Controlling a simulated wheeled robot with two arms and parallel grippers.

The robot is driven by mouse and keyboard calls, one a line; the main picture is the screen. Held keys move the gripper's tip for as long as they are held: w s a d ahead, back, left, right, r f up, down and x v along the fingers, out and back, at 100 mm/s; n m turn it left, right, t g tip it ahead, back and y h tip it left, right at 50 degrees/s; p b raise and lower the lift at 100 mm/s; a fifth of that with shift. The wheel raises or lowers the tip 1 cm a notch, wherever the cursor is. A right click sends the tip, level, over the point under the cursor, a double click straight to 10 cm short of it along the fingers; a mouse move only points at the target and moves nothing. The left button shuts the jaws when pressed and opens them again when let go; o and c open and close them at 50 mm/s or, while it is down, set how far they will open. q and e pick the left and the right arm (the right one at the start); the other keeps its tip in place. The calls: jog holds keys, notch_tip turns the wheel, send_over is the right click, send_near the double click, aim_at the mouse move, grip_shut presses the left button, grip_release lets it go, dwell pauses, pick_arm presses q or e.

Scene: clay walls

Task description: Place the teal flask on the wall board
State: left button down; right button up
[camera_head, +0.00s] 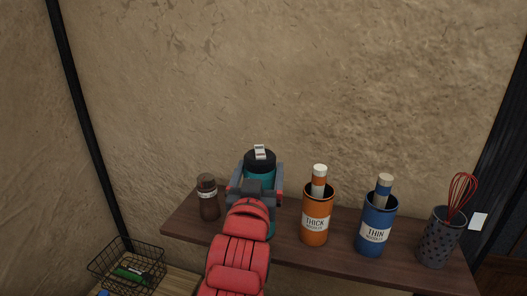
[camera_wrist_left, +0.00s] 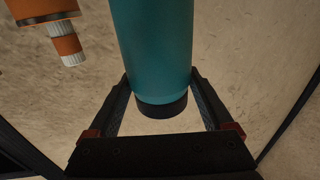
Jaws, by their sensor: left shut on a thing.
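The teal flask (camera_head: 262,170) with a black lid stands upright over the dark wooden wall board (camera_head: 343,228), between a brown jar and an orange canister. My left gripper (camera_head: 257,188) is shut on it, one finger on each side. In the left wrist view, the teal flask (camera_wrist_left: 152,45) runs between the fingers of my left gripper (camera_wrist_left: 158,108), its black end near the palm. My red arm hides much of the flask's lower part, so I cannot tell whether its base touches the board. My right gripper is not in view.
On the board stand the brown jar (camera_head: 208,199), the orange canister (camera_head: 315,222), a blue canister (camera_head: 375,228) and a dark cup (camera_head: 438,240) with a red whisk. A wire basket (camera_head: 127,265) sits lower left. Dark posts flank the clay wall.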

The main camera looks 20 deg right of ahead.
pick_arm(q)
jog(key=w+d+f+p, duration=0.2)
jog(key=w+f+p, duration=0.2)
jog(key=w, duration=0.2)
jog(key=shift+d, duration=0.4)
jog(key=shift+f, duration=0.15)
jog(key=shift+f, duration=0.15)
grip_release()
